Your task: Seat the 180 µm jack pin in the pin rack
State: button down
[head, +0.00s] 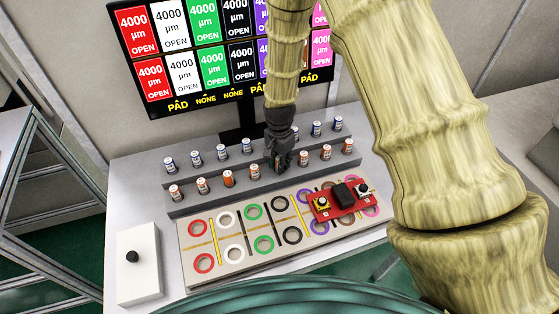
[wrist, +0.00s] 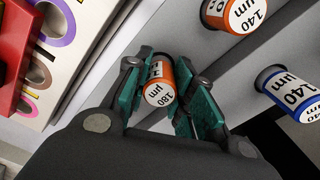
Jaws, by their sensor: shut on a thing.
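The 180 µm jack pin (wrist: 160,85), orange with a white printed label, sits between the green-padded fingers of my gripper (wrist: 165,98), which is shut on it. In the head view my gripper (head: 280,160) points down at the front row of the pin rack (head: 320,169) and mostly hides the pin. The rack is grey and stepped, with blue-banded pins in the back row and orange ones in the front row. I cannot tell whether the held pin's lower end is in a hole or clear of it. Pins marked 140 µm, orange (wrist: 235,14) and blue (wrist: 290,92), stand nearby.
A pale board (head: 188,269) with coloured rings lies before the rack. A red button module (head: 341,203) rests on its right part. A white box (head: 139,280) with a black knob stands at left. A monitor (head: 222,45) behind shows coloured tiles reading "4000 µm OPEN".

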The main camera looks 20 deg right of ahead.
jog(key=shift+f, duration=0.25)
jog(key=shift+f, duration=0.1)
jog(key=c, duration=1.5)
grip_release()
jog(key=shift+r+b, duration=1.95)
jog(key=shift+r, duration=4.15)
